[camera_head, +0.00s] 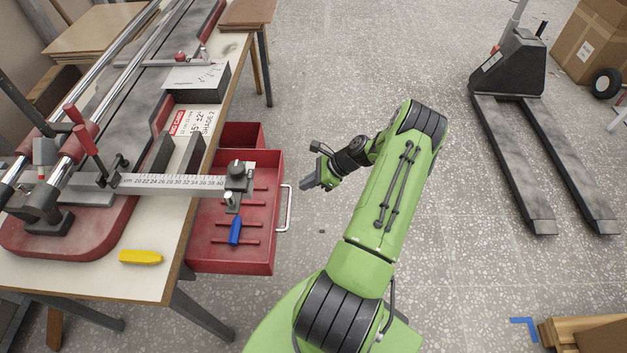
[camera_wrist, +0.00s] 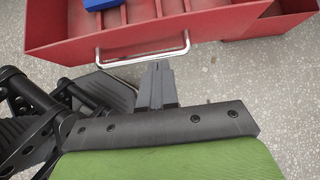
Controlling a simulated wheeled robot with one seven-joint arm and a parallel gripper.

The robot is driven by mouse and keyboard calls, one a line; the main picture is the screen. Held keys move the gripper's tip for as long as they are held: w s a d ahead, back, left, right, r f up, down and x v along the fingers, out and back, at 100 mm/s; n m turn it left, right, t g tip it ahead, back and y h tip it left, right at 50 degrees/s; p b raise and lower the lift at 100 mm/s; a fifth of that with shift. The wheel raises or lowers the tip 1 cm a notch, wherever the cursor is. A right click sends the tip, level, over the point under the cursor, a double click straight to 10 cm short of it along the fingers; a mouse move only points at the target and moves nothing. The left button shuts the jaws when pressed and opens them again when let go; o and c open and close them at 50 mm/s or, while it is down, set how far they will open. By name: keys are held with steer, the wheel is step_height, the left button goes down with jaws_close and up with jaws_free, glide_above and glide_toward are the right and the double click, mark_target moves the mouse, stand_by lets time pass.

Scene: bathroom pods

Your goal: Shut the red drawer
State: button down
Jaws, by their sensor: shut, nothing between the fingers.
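The red drawer (camera_head: 265,240) is pulled out from under the workbench, its inside showing. A blue object (camera_head: 235,231) lies in it, and dividers run across its floor. Its silver bar handle (camera_head: 284,208) is on the right-hand front face. My gripper (camera_head: 308,179) is shut and empty, to the right of the drawer and apart from it in the head view. In the wrist view, the gripper's closed fingers (camera_wrist: 157,72) point at the handle (camera_wrist: 142,55) and appear just short of it or under it; I cannot tell whether they touch.
A second red drawer or box (camera_head: 243,134) shows behind the drawer. The workbench (camera_head: 160,275) bears a cutting machine with a ruler arm (camera_head: 170,184) overhanging the drawer, and a yellow object (camera_head: 140,257). A pallet jack (camera_head: 510,70) stands at right. Floor between is clear.

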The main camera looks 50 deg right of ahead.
mark_target(278, 191)
steer(key=w+a, duration=0.1)
steer(key=w+a+f, duration=0.1)
steer(key=w, duration=0.1)
steer(key=w+a+f+b, duration=0.1)
steer(key=shift+w+a+f, duration=0.2)
steer(key=shift+f, duration=0.05)
steer(key=shift+w+a, duration=0.2)
steer(key=shift+w, duration=0.1)
steer(key=shift+r, duration=0.1)
steer(key=shift+w+a, duration=0.2)
steer(key=w+a, duration=0.3)
steer(key=w, duration=0.2)
steer(key=w+a, duration=0.8)
steer(key=w, duration=0.1)
steer(key=shift+w+a+p, duration=0.1)
steer(key=shift+w+p, duration=0.2)
steer(key=shift+p, duration=0.05)
